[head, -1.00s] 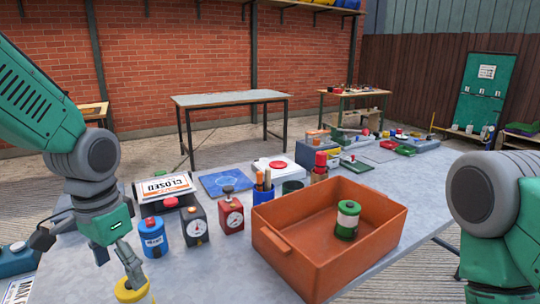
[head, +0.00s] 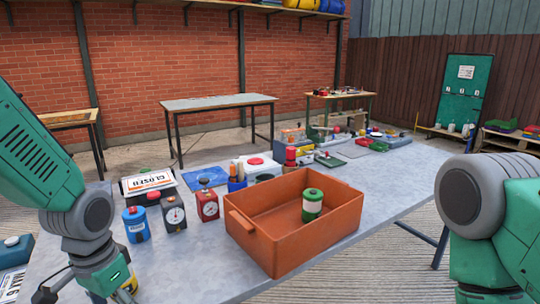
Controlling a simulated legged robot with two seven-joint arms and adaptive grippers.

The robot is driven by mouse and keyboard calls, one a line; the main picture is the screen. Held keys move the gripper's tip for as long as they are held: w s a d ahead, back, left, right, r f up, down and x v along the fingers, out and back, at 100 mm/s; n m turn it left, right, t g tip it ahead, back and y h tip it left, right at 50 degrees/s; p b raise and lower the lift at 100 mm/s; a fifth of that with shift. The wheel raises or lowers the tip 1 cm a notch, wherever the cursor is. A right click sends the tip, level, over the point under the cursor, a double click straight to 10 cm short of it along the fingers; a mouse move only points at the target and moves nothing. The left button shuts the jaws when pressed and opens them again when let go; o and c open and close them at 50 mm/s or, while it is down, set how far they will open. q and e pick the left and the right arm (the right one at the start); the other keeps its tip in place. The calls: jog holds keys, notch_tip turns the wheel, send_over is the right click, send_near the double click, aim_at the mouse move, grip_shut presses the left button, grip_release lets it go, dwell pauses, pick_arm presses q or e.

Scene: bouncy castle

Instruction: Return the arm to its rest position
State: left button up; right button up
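My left arm comes in from the left, green and grey, and bends down over the near left part of the table (head: 185,262). Its gripper (head: 128,284) is at the bottom edge and mostly cut off. Something yellow shows beside the fingers; I cannot tell whether they hold it. My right arm (head: 490,205) shows at the right edge as a grey joint and green links. My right gripper is out of view.

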pick_arm(q)
jog(key=s+a+f+n, duration=0.1)
jog(key=s+f+n, duration=0.2)
jog(key=s+f, duration=1.8)
notch_tip(320, 180, down, 2)
jog(key=shift+s+n+t, duration=0.3)
